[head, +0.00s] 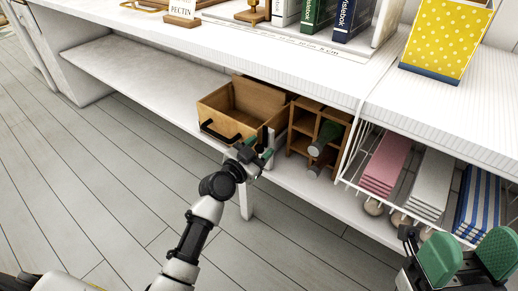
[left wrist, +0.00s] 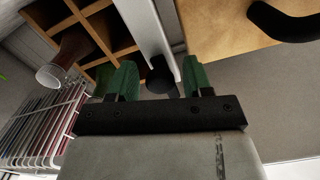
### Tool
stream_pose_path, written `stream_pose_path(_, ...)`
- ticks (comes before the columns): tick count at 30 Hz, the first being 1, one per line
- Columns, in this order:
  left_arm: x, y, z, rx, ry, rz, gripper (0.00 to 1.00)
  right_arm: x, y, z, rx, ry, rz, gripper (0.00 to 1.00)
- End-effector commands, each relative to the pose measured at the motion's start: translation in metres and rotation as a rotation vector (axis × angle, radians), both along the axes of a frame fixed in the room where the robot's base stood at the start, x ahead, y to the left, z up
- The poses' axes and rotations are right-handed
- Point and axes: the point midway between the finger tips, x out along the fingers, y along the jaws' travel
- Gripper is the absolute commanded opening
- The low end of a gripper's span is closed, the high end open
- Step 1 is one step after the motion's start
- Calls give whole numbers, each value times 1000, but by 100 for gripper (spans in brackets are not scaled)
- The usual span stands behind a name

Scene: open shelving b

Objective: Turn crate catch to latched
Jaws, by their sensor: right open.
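The wooden crate (head: 215,104) sits on the lower shelf with a black handle on its front; a corner of it shows in the left wrist view (left wrist: 225,25). A white upright (left wrist: 146,35) stands beside the crate. A dark catch (left wrist: 161,74) lies in front of the upright; in the head view a black upright piece (head: 266,137) shows there. My left gripper (head: 261,159) is at the catch, its green fingers apart on either side, with narrow gaps showing. The catch's far part is hidden. My right gripper (head: 469,256) is open and empty at lower right.
A white wire basket (head: 352,160) with folded cloths is further right. The shelf left of the crate (head: 140,72) is bare. The counter overhangs above.

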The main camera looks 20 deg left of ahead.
Motion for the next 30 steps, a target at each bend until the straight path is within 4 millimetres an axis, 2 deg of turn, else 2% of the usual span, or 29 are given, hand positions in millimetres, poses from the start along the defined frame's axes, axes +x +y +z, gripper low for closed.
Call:
stream_pose_path(1,0,0,0,0,0,0,42,0,0,0,0,-1,0,64)
stream_pose_path(6,0,0,0,0,0,0,16,0,0,1,1,-2,0,64)
stream_pose_path(9,0,0,0,0,0,0,5,0,0,1,0,-4,0,64)
stream_pose_path(20,0,0,1,-69,25,-1,5,-1,0,4,2,-8,0,64)
stream_pose_path(30,0,0,1,-315,115,0,5,-5,-1,-1,10,33,0,64)
